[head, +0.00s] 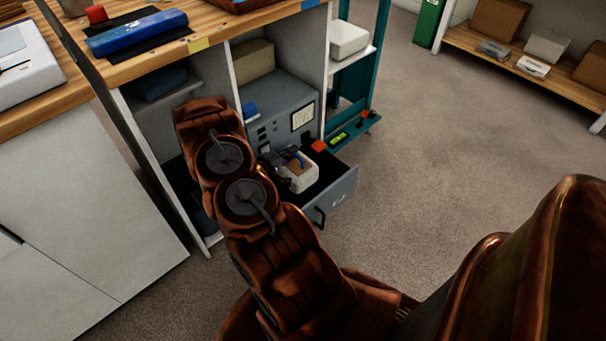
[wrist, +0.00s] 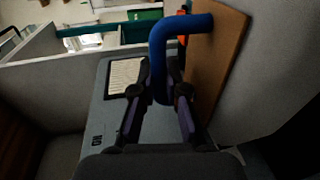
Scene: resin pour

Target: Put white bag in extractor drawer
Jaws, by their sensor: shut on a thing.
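The white bag (head: 301,182) is a boxy white thing with a brown top and a blue handle. My gripper (head: 274,158) is beside its top in the head view. In the wrist view my gripper (wrist: 162,88) is shut on the blue handle (wrist: 180,25), which rises from a brown face (wrist: 220,50). The extractor (head: 285,105) is a grey cabinet with a label. Its drawer (head: 338,198) is pulled open, dark inside. The bag is over or in the drawer; I cannot tell whether it touches the bottom. My arm hides the drawer's left part.
The extractor stands in a shelf bay under a wooden worktop (head: 125,65). A teal rack (head: 380,50) with small items on its low shelf (head: 350,133) is just right of it. The carpet (head: 440,150) to the right is clear. A low wooden bench (head: 550,75) stands far right.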

